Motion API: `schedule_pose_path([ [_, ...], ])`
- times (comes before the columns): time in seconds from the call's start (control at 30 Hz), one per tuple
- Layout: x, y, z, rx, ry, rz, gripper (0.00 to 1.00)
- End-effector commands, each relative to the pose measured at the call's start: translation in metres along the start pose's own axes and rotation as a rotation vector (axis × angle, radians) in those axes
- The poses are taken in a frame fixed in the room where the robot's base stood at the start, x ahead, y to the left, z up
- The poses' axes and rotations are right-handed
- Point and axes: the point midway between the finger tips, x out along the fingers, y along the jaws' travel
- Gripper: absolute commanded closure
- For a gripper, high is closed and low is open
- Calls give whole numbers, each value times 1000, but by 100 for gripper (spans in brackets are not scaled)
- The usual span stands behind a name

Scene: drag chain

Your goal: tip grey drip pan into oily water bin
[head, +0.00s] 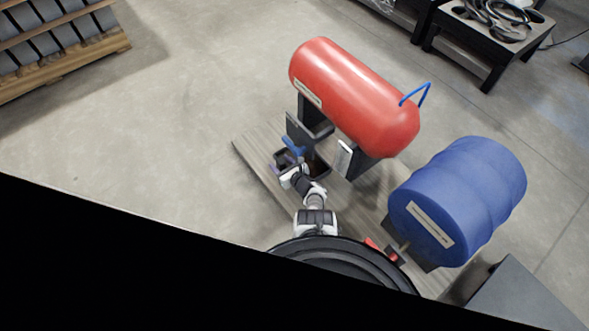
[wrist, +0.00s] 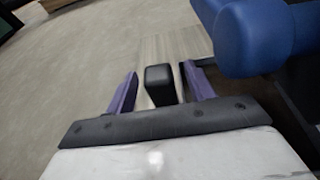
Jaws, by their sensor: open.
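My gripper (wrist: 152,88) is open in the wrist view. Its two purple fingers stand on either side of a black upright block (wrist: 159,84), which looks like a handle, with gaps on both sides. In the head view my gripper (head: 289,166) is at a dark open container (head: 319,169) below the red tank; I cannot tell whether this is the grey drip pan. A dark grey open-topped box or panel (head: 299,131) stands just behind it. I cannot tell which is the oily water bin. My arm hides part of the container.
A rounded blue part (wrist: 250,38) sits close at the right of my fingers. The red tank (head: 350,88) and blue drum (head: 470,195) stand on a wooden platform (head: 252,151). A white placard (head: 344,158) is right of my gripper.

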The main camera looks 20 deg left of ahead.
Motion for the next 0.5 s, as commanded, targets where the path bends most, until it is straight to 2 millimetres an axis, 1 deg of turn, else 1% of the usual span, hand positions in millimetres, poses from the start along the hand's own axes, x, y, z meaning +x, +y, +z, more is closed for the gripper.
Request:
schedule_pose_path([
  [0.2, 0, 0, 1, 0, 0, 0, 47],
  [0.5, 0, 0, 1, 0, 0, 0, 86],
])
